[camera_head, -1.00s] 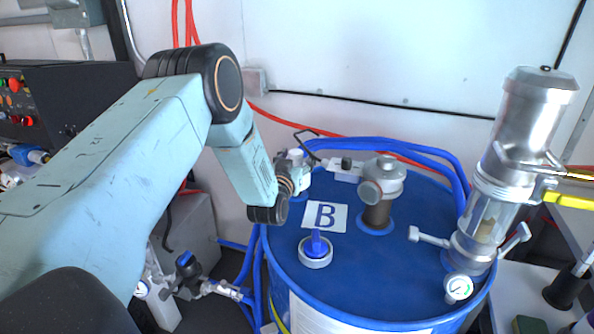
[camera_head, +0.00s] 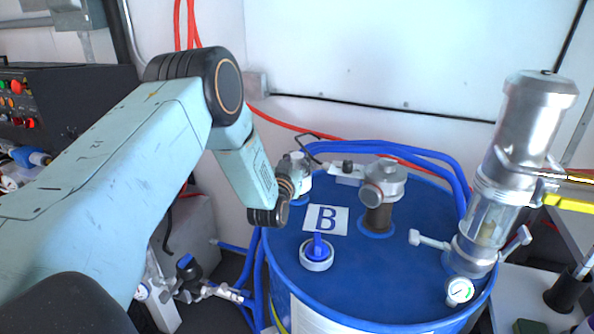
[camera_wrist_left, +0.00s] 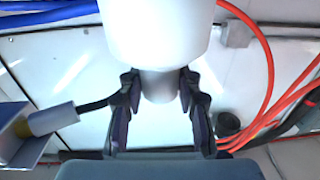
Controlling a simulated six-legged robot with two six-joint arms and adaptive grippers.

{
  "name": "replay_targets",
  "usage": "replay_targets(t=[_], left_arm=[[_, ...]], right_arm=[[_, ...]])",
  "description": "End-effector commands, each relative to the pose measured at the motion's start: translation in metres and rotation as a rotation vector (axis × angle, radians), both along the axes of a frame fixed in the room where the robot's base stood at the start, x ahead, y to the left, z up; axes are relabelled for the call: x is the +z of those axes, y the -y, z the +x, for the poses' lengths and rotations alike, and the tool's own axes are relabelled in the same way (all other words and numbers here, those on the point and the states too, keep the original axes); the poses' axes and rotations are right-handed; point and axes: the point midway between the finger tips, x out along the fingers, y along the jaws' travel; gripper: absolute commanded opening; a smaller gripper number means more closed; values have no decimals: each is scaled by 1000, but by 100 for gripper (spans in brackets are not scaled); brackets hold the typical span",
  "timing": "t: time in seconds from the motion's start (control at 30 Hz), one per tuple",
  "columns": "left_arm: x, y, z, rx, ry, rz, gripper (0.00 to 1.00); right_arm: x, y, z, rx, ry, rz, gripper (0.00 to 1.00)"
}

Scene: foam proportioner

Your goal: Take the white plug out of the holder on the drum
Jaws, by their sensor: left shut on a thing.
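The white plug (camera_wrist_left: 155,30) fills the top middle of the left wrist view, with a wide body and a narrower greyish neck. My left gripper (camera_wrist_left: 159,82) has a finger on each side of that neck and is shut on it. In the head view, my left gripper (camera_head: 294,167) is at the drum's far left edge, partly hidden by its own wrist. A white cylindrical part (camera_head: 305,184) shows beside it, above a blue ring on the blue drum (camera_head: 350,285). I cannot tell whether the plug still touches its holder. My right gripper is not in view.
A blue-handled plug in a white ring (camera_head: 317,257) and a label "B" (camera_head: 325,220) are on the drum top. A metal fitting (camera_head: 380,195) stands behind them. A tall metal pump (camera_head: 490,190) with a gauge stands at right. Blue hoses (camera_head: 420,152) run behind.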

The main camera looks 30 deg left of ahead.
Motion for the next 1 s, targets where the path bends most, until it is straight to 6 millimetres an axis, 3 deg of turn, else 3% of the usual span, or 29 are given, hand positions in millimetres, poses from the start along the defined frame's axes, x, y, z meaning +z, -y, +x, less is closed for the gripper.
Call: replay_targets(t=[0.23, 0.73, 1.0], left_arm=[[7, 1, -1, -1, -6, -3, 0], [77, 0, 0, -1, 1, -2, 0], [97, 1, 0, -1, -1, 0, 0]], right_arm=[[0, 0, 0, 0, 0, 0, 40], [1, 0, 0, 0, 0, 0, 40], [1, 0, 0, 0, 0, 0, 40]])
